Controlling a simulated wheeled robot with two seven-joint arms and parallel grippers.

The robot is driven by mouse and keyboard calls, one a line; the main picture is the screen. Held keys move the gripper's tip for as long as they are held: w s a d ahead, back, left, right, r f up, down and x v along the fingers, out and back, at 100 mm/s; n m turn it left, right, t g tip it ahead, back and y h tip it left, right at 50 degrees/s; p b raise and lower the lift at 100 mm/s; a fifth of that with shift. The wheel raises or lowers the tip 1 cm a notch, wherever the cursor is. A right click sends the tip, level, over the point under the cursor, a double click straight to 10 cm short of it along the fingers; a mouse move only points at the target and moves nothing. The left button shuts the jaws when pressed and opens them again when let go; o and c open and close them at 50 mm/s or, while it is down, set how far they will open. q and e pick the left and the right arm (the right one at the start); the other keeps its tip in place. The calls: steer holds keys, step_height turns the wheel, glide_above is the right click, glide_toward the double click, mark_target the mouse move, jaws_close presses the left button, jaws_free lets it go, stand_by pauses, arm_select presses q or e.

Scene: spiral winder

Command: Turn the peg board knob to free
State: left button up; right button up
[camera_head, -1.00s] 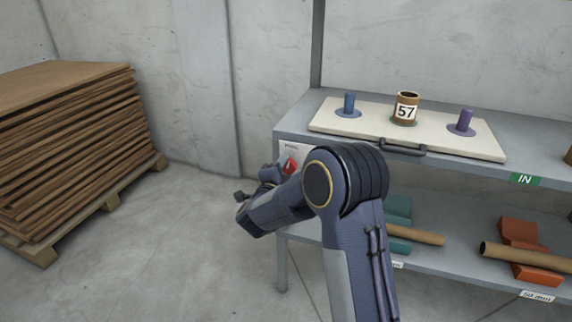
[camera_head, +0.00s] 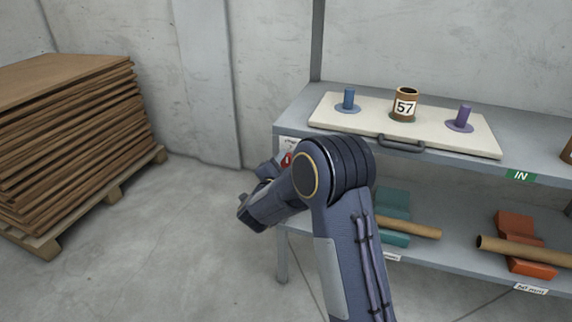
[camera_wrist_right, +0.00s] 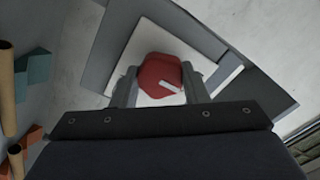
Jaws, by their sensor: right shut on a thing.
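The peg board knob (camera_wrist_right: 158,72) is red with a white pointer mark. It sits on a white plate (camera_wrist_right: 146,38) at the left end of the shelf front. In the head view only a bit of the red knob (camera_head: 286,160) shows past my right arm. My right gripper (camera_wrist_right: 160,88) has one finger on each side of the knob and is shut on it. In the head view the gripper is mostly hidden behind my arm. The peg board (camera_head: 340,124) is a cream panel on the upper shelf with a dark handle (camera_head: 401,143). My left gripper is not in view.
On the board stand a blue peg (camera_head: 348,99), a brown tube (camera_head: 406,104) marked 57 and a purple peg (camera_head: 464,117). Tubes on teal and orange rests (camera_head: 518,224) lie on the lower shelf. A stack of brown sheets (camera_head: 70,125) stands left. The floor between is clear.

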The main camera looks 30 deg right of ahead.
steer(key=o, duration=1)
steer(key=shift+c, duration=0.2)
steer(key=p+v, duration=0.1)
steer(key=v, duration=0.7)
steer(key=shift+d, duration=0.1)
